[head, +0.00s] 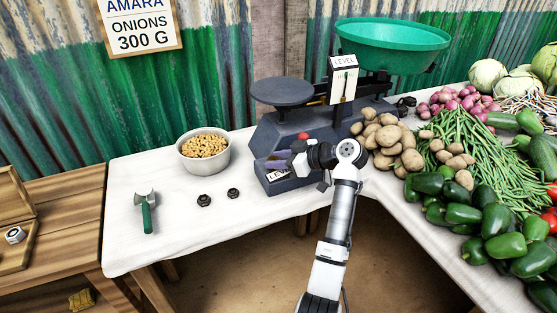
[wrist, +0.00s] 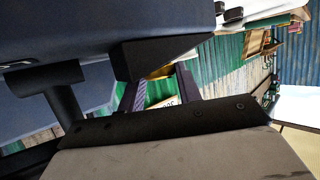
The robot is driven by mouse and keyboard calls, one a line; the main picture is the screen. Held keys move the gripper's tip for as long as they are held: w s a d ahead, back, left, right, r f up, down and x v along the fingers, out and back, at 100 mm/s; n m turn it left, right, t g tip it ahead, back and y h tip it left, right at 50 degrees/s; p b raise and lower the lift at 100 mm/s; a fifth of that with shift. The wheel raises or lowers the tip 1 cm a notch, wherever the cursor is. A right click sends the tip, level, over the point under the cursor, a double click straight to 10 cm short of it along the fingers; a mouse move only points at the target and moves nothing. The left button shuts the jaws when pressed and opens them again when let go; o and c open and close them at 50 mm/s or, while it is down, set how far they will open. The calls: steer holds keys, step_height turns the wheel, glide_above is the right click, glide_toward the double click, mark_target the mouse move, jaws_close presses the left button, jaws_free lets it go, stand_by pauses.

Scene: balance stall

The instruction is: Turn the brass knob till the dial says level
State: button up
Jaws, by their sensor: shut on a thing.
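The balance scale (head: 282,135) is a dark blue-grey body on the white table, with a flat dark pan on the left and a green basin (head: 392,45) on the right. Its dial (head: 343,82) is an upright white plate marked LEVEL; the pointer is too small to read. My gripper (head: 277,161) is at the front face of the scale. In the wrist view, its dark fingers (wrist: 160,82) are shut on the brass knob (wrist: 160,72), of which only a yellowish sliver shows beside a dark block. The knob is hidden in the head view.
A bowl of small tan pieces (head: 204,147), two dark nuts (head: 204,200) and a green-handled tool (head: 146,212) are on the table left of the scale. Potatoes (head: 390,138), green beans and peppers crowd the right side. The table's front left is mostly clear.

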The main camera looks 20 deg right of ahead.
steer(key=o, duration=1)
steer(key=shift+c, duration=0.2)
steer(key=b+v, duration=0.1)
steer(key=v, duration=1.3)
steer(key=shift+b, duration=0.3)
steer(key=shift+w, duration=0.1)
